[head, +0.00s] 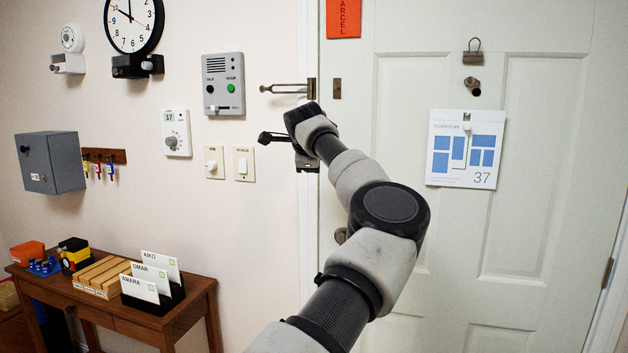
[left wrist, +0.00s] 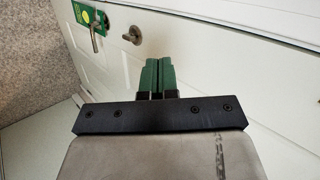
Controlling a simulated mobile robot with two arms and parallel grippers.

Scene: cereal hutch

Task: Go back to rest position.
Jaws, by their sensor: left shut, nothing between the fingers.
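My left arm rises from the bottom of the head view, and its gripper (head: 292,148) is beside the door frame, below the door chain. In the head view its fingers are mostly hidden by the dark gripper body. In the left wrist view the two green fingers of the left gripper (left wrist: 157,62) are pressed together with nothing between them, pointing toward the white door. My right gripper is in neither view.
The white door (head: 400,80) fills the right side. A grey intercom (head: 223,84) and switches are on the wall to the left. A wooden table (head: 110,310) stands lower left. The left wrist view shows a door handle (left wrist: 95,38) with a green hanger (left wrist: 90,17).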

